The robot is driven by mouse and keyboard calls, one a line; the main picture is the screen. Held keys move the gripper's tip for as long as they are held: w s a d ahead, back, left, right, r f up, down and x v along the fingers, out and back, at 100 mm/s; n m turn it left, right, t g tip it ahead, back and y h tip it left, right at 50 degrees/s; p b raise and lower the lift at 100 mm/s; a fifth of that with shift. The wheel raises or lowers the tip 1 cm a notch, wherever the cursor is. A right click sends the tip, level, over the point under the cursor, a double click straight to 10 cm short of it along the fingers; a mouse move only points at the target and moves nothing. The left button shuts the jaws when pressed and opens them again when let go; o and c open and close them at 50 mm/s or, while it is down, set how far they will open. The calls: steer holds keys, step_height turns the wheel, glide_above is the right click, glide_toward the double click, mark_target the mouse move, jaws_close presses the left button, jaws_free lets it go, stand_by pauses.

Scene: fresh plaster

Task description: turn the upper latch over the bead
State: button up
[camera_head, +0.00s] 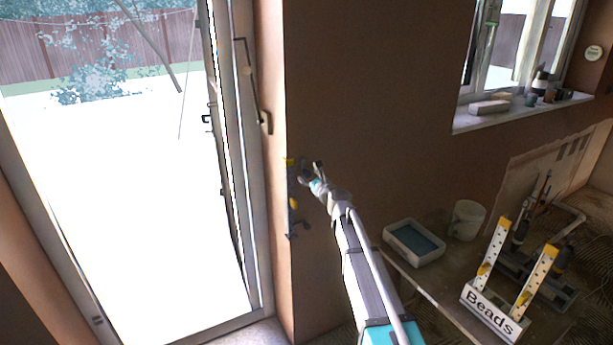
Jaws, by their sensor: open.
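A narrow vertical strip (290,218), which looks like the bead, runs along the wall corner beside the door opening. A small yellow piece (290,162) sits near its top, and a second yellow piece (293,203) sits lower down. A dark fitting (298,229) is near its lower end. Which piece is the upper latch, and how it is turned, is too small to tell. My gripper (310,173) is open, just right of the strip's upper part. I cannot tell whether it touches anything there.
A glazed door (215,180) stands to the left. A low bench at the right carries a white tray (414,243), a white bucket (467,219) and a "Beads" rack (490,312). A window sill (520,112) with small items is at upper right. The wall above my arm is bare.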

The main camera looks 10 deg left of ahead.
steer(key=shift+w+a, duration=0.35)
steer(key=shift+w, duration=0.15)
jaws_close()
